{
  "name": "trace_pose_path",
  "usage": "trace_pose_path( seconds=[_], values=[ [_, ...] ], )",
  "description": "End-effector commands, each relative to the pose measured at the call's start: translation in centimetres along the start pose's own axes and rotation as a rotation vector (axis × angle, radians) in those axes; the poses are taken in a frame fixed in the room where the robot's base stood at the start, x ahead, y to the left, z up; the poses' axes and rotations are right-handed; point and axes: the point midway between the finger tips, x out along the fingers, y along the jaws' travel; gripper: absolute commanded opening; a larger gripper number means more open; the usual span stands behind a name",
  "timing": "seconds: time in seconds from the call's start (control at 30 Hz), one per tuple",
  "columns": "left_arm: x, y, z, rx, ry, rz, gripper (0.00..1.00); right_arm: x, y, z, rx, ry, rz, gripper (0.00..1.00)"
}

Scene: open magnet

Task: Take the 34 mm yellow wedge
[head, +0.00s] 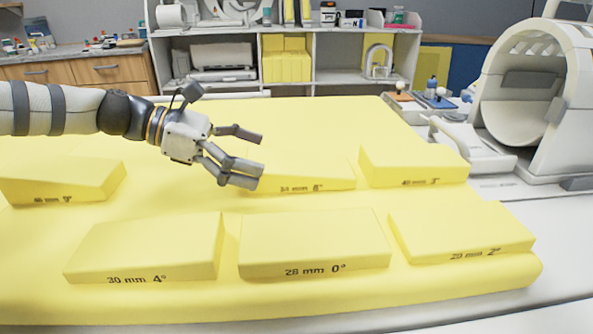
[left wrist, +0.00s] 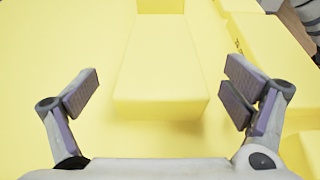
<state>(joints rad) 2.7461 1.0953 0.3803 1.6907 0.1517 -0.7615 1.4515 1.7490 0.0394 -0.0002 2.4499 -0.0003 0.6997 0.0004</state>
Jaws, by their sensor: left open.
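The 34 mm yellow wedge (head: 315,177), labelled "34 mm 6°", lies on the yellow padded surface near the middle of the head view. Its left end is partly hidden by my left gripper's fingers. My left gripper (head: 258,157) is open and empty at the wedge's left end, with its fingers pointing right. In the left wrist view a yellow block (left wrist: 160,65), seemingly this wedge, lies ahead between the spread fingers (left wrist: 165,85). I cannot tell whether a finger touches it. My right gripper is not in view.
The 40 mm wedge (head: 415,165) lies to the right. In front lie the 30 mm (head: 150,245), 28 mm (head: 313,240) and 20 mm (head: 460,230) wedges. Another wedge (head: 65,180) lies far left. A white scanner (head: 540,95) stands at right. The padding behind is clear.

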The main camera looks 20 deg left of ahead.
Motion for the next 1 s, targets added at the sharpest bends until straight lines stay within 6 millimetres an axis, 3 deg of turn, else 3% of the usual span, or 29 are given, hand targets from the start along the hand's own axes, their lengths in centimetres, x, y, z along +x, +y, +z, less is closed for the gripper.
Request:
trace_pose_path(
  seconds=[0.07, 0.2, 0.43, 0.47, 0.6, 0.63, 1.0],
  values=[
    [2.0, -0.2, -1.2, -0.011, 0.006, -0.009, 0.94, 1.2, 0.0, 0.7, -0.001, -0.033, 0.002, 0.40],
    [4.0, -0.1, -1.0, -0.006, 0.004, -0.003, 0.94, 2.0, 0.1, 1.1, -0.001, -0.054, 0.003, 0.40],
    [4.1, -0.1, -0.4, 0.001, 0.000, 0.001, 0.94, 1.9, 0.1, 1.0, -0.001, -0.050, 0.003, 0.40],
    [4.1, -0.2, -0.4, 0.001, 0.000, 0.001, 0.92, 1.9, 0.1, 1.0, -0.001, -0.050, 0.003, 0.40],
    [4.1, -0.1, -0.4, 0.001, 0.000, 0.001, 0.60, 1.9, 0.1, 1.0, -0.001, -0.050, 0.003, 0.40],
    [4.1, -0.1, -0.4, 0.001, 0.000, 0.001, 0.57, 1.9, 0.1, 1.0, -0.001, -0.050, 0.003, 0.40],
    [3.9, -0.2, -0.1, 0.002, 0.001, 0.001, 0.56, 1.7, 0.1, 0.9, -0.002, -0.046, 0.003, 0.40]
  ],
)
